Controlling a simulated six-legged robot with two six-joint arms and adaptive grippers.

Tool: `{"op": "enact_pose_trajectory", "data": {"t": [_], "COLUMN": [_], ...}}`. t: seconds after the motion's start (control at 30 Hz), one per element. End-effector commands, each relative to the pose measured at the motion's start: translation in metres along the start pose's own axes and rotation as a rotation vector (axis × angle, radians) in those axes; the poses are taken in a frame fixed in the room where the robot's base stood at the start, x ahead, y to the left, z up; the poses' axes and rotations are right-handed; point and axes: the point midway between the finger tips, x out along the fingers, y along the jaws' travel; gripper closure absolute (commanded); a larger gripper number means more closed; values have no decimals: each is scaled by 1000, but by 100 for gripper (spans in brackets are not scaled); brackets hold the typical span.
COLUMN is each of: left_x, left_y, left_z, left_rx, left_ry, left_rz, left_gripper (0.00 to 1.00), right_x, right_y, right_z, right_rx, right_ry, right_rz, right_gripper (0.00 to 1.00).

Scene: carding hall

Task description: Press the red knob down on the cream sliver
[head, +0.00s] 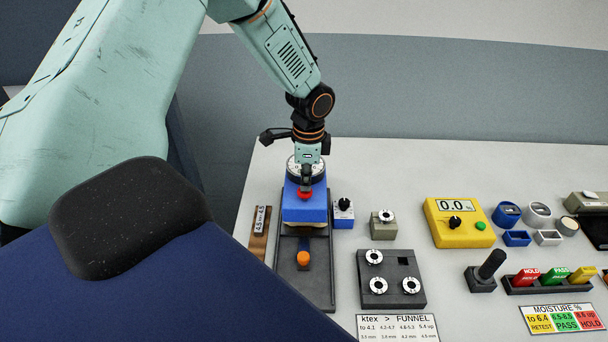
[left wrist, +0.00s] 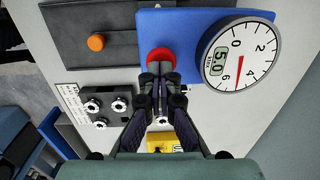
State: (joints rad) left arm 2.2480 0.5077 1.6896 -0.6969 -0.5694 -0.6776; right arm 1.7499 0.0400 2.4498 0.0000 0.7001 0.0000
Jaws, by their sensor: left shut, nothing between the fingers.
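The red knob (head: 305,195) is on the near part of a blue press block (head: 304,212), and it also shows in the left wrist view (left wrist: 160,59). My left gripper (head: 306,184) points down at the knob, shut and empty. Its fingertips (left wrist: 158,80) overlap the knob's edge in the left wrist view; I cannot tell whether they touch it. A round dial gauge (left wrist: 241,57) on the block has a small display that seems to read 5.0. A thin cream edge, perhaps the sliver (head: 304,225), shows under the block; the rest is hidden. My right gripper is not in view.
The block is on a dark base plate (head: 290,270) with an orange knob (head: 303,258). Right of it are a small blue dial box (head: 343,214), a grey dial box (head: 383,227), a dark block with white rings (head: 392,273) and a yellow meter (head: 460,222). The back of the table is clear.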

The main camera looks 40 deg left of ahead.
Motion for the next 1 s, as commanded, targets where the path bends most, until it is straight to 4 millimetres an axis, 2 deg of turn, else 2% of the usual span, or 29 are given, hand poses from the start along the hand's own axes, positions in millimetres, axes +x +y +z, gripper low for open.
{"op": "enact_pose_trajectory", "data": {"t": [0.03,0.17,0.3,0.6,0.8,1.0], "left_x": [-12,-26,-50,-102,-118,-120], "left_y": [0,1,0,1,2,2], "left_z": [-2,-6,-7,-9,-8,-8], "left_rx": [1,2,0,0,0,0], "left_ry": [0,1,7,4,2,2], "left_rz": [-2,-5,-9,-9,-6,-5], "left_gripper": [100,100,100,100,100,100], "right_x": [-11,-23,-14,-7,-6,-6], "right_y": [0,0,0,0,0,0], "right_z": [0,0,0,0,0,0], "right_rx": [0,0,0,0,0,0], "right_ry": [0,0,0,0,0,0], "right_rz": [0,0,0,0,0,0], "right_gripper": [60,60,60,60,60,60]}}
